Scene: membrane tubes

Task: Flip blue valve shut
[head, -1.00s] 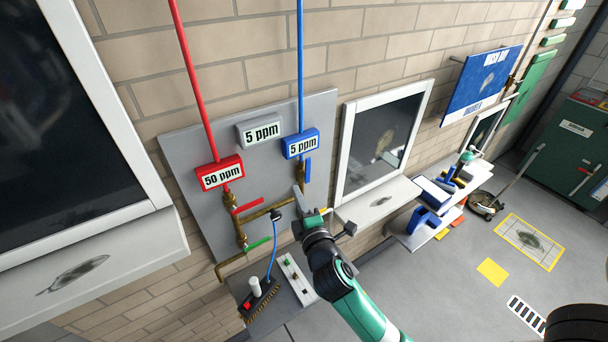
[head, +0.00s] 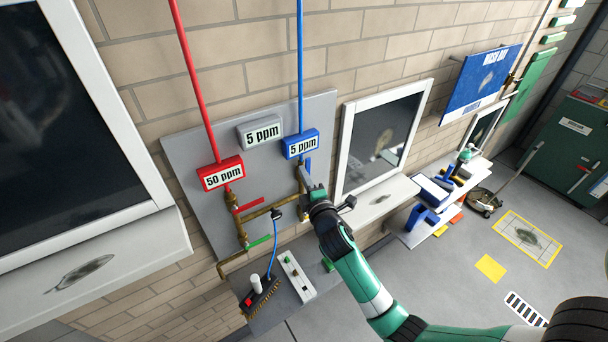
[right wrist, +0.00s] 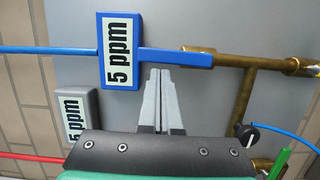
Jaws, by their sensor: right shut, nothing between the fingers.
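The blue valve's lever (head: 308,164) is on the blue pipe line, just below the blue 5 ppm box (head: 300,145). In the right wrist view the lever (right wrist: 175,58) lies in line with the pipe, between the blue box (right wrist: 119,50) and the brass pipe. My right gripper (head: 305,172) is shut and empty, close to the lever. In the right wrist view its fingertips (right wrist: 160,72) point at the lever's near edge; I cannot tell whether they touch. The gripper hides part of the brass pipe in the head view. My left gripper is not in view.
The red 50 ppm box (head: 221,174), red lever (head: 250,204) and green lever (head: 259,240) are to the left on the grey panel (head: 190,150). A black knob (head: 277,213) with a blue hose sits between. A window sill (head: 376,200) juts out at right.

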